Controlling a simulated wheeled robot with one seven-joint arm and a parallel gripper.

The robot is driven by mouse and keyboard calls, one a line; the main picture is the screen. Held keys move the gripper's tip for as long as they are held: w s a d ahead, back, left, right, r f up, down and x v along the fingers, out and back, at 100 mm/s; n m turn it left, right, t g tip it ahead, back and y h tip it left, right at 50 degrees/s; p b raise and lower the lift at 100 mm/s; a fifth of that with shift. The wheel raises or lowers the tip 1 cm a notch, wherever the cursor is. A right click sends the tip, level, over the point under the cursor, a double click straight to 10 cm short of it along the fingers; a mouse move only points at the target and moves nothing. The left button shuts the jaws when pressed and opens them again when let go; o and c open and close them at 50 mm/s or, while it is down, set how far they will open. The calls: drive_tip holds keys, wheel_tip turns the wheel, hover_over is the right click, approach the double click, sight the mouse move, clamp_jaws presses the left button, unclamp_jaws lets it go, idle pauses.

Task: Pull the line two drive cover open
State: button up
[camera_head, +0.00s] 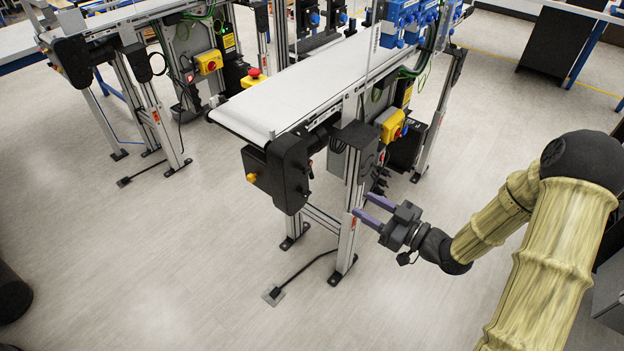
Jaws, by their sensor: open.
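Two belt conveyors show, and I cannot read which is line two. The nearer conveyor (310,80) has a black drive housing (288,172) at its near end, with a yellow knob on its left side. A narrower dark cover (357,146) sits on the right side of that end, above a metal leg. Both look shut. My gripper (361,204) is open and empty, with two purple fingers pointing left. It is right of and below the housing in the picture, its tips close to the metal leg; whether they touch it I cannot tell.
A yellow box with a red switch (391,125) is mounted on the nearer conveyor's side. The other conveyor (115,20) stands at the upper left. A foot pedal (273,295) with a cable lies on the floor. The floor in front is mostly clear.

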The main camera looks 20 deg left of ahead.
sight(309, 172)
drive_tip(key=shift+a+r, duration=0.1)
drive_tip(key=p+x, duration=0.2)
drive_tip(key=x, duration=1.5)
drive_tip(key=shift+a, duration=0.1)
drive_tip(key=shift+c, duration=0.5)
drive_tip(key=shift+w, duration=0.1)
clamp_jaws()
